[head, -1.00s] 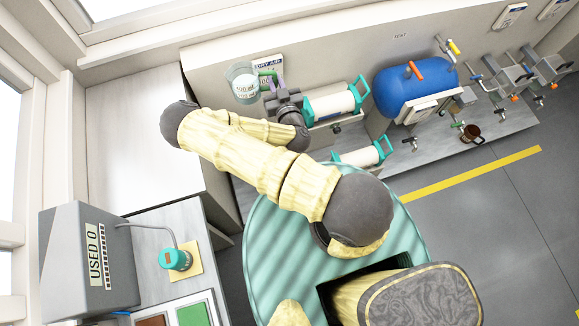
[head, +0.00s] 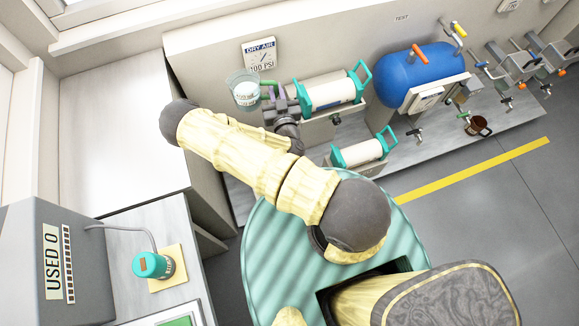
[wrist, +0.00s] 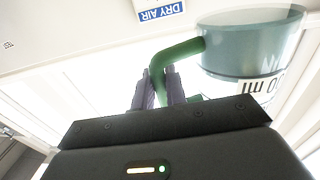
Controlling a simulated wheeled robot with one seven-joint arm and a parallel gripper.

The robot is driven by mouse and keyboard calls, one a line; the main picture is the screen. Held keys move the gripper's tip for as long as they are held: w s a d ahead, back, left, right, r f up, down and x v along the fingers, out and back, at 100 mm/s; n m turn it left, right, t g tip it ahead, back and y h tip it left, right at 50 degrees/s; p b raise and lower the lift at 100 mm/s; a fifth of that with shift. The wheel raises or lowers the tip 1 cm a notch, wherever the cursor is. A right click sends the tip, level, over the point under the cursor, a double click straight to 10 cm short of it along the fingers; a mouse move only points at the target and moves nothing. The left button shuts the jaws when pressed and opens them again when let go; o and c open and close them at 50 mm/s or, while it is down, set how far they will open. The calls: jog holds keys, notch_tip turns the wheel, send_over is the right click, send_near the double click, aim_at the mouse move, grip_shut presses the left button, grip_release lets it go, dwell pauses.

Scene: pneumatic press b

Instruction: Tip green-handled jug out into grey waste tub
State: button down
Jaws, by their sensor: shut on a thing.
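The jug (head: 243,92) is clear and bluish with white volume marks and a green handle (head: 268,83). In the head view it is held up in front of the back wall and looks about upright. My gripper (head: 272,92) is shut on the handle, to the right of the jug's body. The wrist view shows the jug (wrist: 245,52) at upper right and my gripper's fingers (wrist: 160,88) on either side of the green handle (wrist: 172,55). I cannot tell how much the jug holds. I cannot make out a grey waste tub.
Teal-ended cylinders (head: 330,92) and a blue tank (head: 415,75) stand right of the jug along the wall. A DRY AIR gauge sign (head: 262,55) hangs behind it. A white counter (head: 110,140) is clear at left. A grey USED box (head: 50,255) stands lower left.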

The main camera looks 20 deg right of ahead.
jog(key=s+d+f+m+g+h+b, duration=0.1)
jog(key=s+f+m+h+b, duration=0.1)
jog(key=f+b, duration=1.9)
jog(key=s+d+f+m+g+h+b, duration=0.1)
jog(key=f+h+b, duration=0.4)
jog(key=f+b, duration=1.6)
notch_tip(320, 180, down, 4)
jog(key=shift+s+d+f+m+g, duration=0.15)
jog(key=shift+s+d+m+g, duration=0.3)
jog(key=shift+m, duration=0.55)
jog(key=shift+w+a+f+n+b, duration=0.15)
jog(key=shift+n+b, duration=0.1)
jog(key=shift+n, duration=0.2)
jog(key=shift+w+a+n+b, duration=0.1)
jog(key=shift+a+n+b, duration=0.1)
jog(key=shift+n, duration=0.25)
